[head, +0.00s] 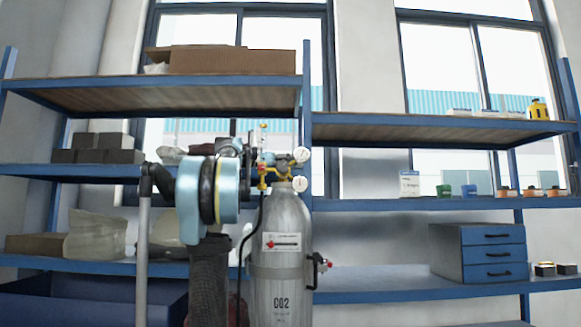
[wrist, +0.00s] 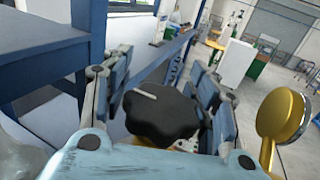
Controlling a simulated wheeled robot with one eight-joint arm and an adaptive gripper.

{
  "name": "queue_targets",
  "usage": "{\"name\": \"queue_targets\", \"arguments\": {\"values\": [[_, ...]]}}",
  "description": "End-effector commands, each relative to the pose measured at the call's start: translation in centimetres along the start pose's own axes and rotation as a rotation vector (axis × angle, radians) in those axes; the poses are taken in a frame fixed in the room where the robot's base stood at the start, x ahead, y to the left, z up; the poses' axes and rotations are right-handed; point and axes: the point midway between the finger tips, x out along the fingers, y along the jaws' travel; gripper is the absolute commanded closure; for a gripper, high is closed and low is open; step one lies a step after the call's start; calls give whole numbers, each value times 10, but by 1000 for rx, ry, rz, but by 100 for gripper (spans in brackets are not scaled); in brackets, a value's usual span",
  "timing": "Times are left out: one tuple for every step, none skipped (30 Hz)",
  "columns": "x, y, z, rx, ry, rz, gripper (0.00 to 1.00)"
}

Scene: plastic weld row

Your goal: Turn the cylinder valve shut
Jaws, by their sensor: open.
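A grey CO2 cylinder (head: 284,240) stands upright in the head view, with a brass regulator and gauges at its top. The valve knob (wrist: 160,115) is black and lobed, with a pale mark on top, in the middle of the wrist view. My gripper (wrist: 166,96) is open, with one finger on each side of the knob. I cannot tell if the pads touch it. In the head view my arm reaches across the left of the cylinder top, and the knob is hard to make out there.
A gold-backed gauge (wrist: 280,117) sits close to the right of my gripper. Blue shelving (head: 400,204) stands behind the cylinder, with boxes (head: 98,148) at left and a drawer unit (head: 480,252) at right.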

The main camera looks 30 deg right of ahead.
Motion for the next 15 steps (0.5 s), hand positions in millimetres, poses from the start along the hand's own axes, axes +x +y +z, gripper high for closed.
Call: {"name": "queue_targets", "arguments": {"values": [[0,0,0,0,0,0,46],[0,0,0,0,0,0,46],[0,0,0,0,0,0,53],[0,0,0,0,0,0,59],[0,0,0,0,0,0,66],[0,0,0,0,0,0,75],[0,0,0,0,0,0,82],[0,0,0,0,0,0,83],[0,0,0,0,0,0,84],[0,0,0,0,0,0,85],[-1,0,0,0,0,1,86],[-1,0,0,0,0,1,86],[-1,0,0,0,0,1,87],[-1,0,0,0,0,1,88],[-1,0,0,0,0,1,88]]}}
